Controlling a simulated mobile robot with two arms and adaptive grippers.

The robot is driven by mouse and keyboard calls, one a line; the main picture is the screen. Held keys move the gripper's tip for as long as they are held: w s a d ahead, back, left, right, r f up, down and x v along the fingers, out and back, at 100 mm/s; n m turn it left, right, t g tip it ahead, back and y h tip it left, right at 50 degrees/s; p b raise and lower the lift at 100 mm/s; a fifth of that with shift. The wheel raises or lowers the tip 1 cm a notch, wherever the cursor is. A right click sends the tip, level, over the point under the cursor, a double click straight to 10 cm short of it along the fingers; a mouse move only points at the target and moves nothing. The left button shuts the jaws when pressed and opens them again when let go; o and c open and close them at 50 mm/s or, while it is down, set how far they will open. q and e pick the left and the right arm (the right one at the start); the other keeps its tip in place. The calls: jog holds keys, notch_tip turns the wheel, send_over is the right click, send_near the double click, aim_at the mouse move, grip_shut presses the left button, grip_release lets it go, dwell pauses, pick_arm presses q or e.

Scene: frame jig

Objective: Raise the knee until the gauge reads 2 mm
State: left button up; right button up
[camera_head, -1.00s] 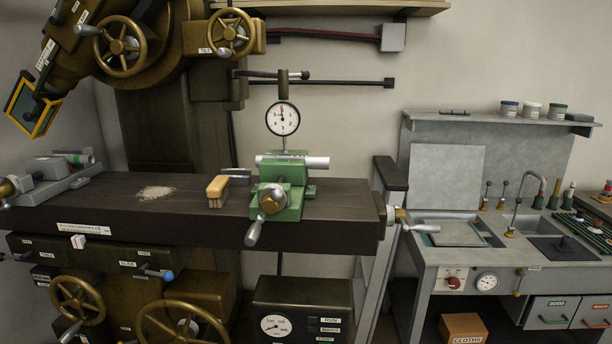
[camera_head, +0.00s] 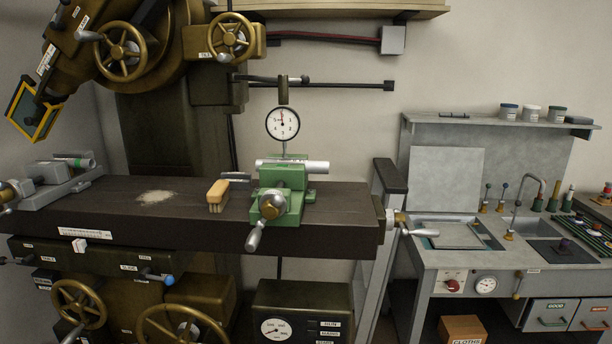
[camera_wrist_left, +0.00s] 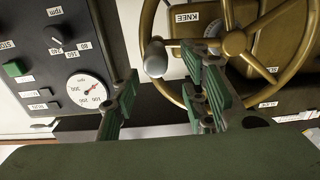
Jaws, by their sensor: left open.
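In the left wrist view, a brass handwheel (camera_wrist_left: 286,76) has a KNEE label (camera_wrist_left: 187,17) beside its hub. A crank handle with a rounded grey knob (camera_wrist_left: 155,59) is at its rim. My left gripper (camera_wrist_left: 160,88) is open, its green-padded fingers apart. The knob appears between and just beyond the fingertips; I cannot tell whether they touch it. In the head view a large brass wheel (camera_head: 144,318) is cut off at the bottom edge. My right gripper is not in view.
A control box (camera_head: 303,300) with a round dial is right of the large wheel; its panel (camera_wrist_left: 50,68) fills the wrist view's left side. The dark machine table (camera_head: 330,205) bears a brush (camera_head: 217,193). A sink bench (camera_head: 450,262) stands at right.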

pick_arm(q)
jog(key=shift+f, duration=0.15)
jog(key=shift+f+b, duration=1)
jog(key=shift+f, duration=0.2)
jog(key=shift+c, duration=0.3)
jog(key=shift+d, duration=0.1)
jog(key=c, duration=1)
jog(key=shift+d, duration=0.1)
grip_shut()
